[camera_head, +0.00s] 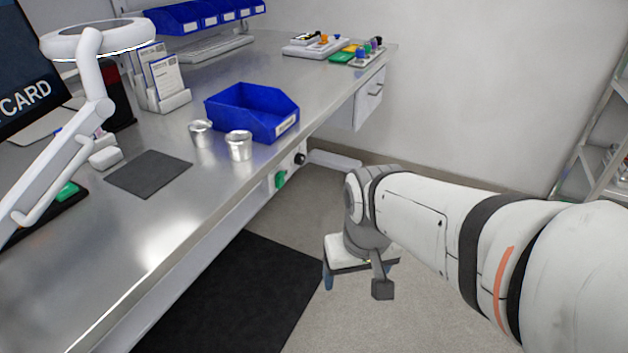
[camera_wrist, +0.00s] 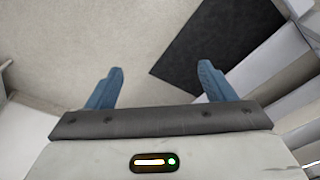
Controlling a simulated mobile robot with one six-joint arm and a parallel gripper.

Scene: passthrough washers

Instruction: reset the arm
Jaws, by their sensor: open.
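My arm reaches in from the right in the head view, over the floor beside the workbench. My gripper (camera_wrist: 162,80) points down at the floor in the wrist view. Its two blue fingers are wide apart with nothing between them. In the head view only part of the gripper shows, at the end of the arm, with a blue finger low on its left side. It is apart from the bench.
The steel workbench (camera_head: 110,240) fills the left. A blue bin (camera_head: 252,112) and two metal cups (camera_head: 239,145) (camera_head: 201,133) stand near its edge. A black mat (camera_head: 235,295) lies on the floor. A shelf rack (camera_head: 600,140) stands at right.

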